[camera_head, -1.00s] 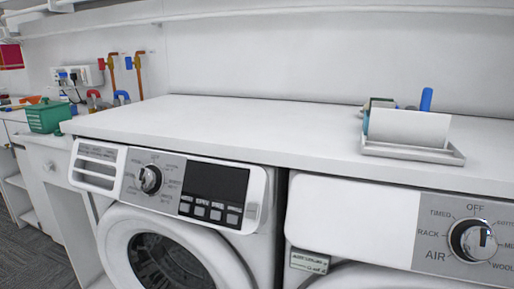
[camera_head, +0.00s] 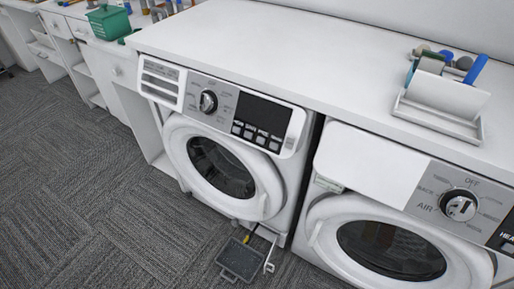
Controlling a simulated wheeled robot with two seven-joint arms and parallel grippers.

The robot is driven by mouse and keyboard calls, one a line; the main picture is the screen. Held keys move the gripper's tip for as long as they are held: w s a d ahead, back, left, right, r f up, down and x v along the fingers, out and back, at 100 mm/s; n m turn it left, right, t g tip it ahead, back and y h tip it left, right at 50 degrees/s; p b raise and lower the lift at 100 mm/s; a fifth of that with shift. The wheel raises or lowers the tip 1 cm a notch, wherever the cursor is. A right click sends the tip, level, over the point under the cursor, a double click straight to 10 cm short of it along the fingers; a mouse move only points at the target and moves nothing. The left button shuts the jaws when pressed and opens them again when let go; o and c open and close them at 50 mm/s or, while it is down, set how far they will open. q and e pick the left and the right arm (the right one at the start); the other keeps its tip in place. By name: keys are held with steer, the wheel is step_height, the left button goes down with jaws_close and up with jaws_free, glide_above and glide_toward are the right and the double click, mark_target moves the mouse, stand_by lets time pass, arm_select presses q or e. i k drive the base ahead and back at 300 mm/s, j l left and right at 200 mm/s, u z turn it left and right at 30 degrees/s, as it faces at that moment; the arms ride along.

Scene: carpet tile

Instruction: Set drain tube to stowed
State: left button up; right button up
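The washer (camera_head: 218,155) stands under the white counter with its round door shut. At its lower right front, a small dark flap (camera_head: 241,259) lies open and flat near the carpet. A small yellow piece (camera_head: 246,239) shows at the opening above the flap; it may be part of the drain tube, but it is too small to tell. A small white bracket-like piece (camera_head: 269,257) stands beside the flap. Neither of my grippers is in view.
A second machine (camera_head: 395,230) stands close at the right. The counter (camera_head: 290,55) above holds a white tray (camera_head: 440,105) with bottles and a roll. A green basket (camera_head: 108,22) sits at the far left. The carpet (camera_head: 90,210) in front is clear.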

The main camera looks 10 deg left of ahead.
mark_target(247, 242)
steer(key=k+l+u, duration=0.2)
steer(key=l+u, duration=0.2)
steer(key=k+l+u, duration=0.35)
steer(key=i+j, duration=0.05)
steer(key=i, duration=0.05)
